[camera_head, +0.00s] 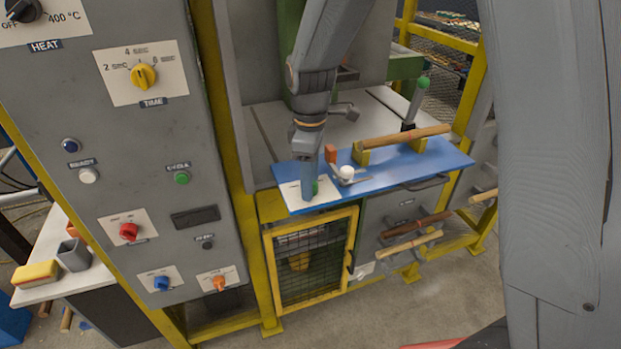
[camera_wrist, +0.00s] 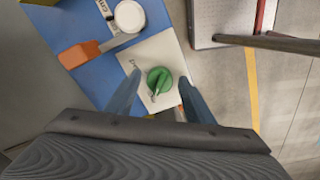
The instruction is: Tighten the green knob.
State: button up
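The green knob (camera_wrist: 160,79) sits on a white plate (camera_wrist: 168,50) at the edge of the blue board, with a light pointer mark across it. In the head view only a sliver of the green knob (camera_head: 315,187) shows beside my gripper (camera_head: 308,188). In the wrist view my gripper (camera_wrist: 160,82) is open, one finger on each side of the knob. Gaps show between the knob and both fingers. I cannot tell how far the fingertips are above the plate.
On the blue board (camera_head: 440,163) a white round knob (camera_head: 346,173) and an orange-handled lever (camera_head: 331,153) stand close by. A wooden rod (camera_head: 405,136) rests on yellow supports behind. A grey control cabinet (camera_head: 120,190) stands left. A green-topped lever (camera_head: 422,85) rises behind the board.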

jog(key=c, duration=0.9)
jog(key=shift+o, duration=0.2)
jog(key=shift+m, duration=0.4)
jog(key=m+p, duration=0.2)
jog(key=m, duration=0.1)
jog(key=shift+r+m, duration=0.1)
jog(key=shift+m, duration=0.2)
jog(key=m+p, duration=0.1)
jog(key=m, duration=0.3)
jog(key=shift+p, duration=0.4)
jog(key=m+p, duration=0.1)
jog(key=m, duration=0.4)
jog(key=shift+a, duration=0.1)
jog(key=shift+m+p, duration=0.7)
jog(key=shift+m, duration=1.6)
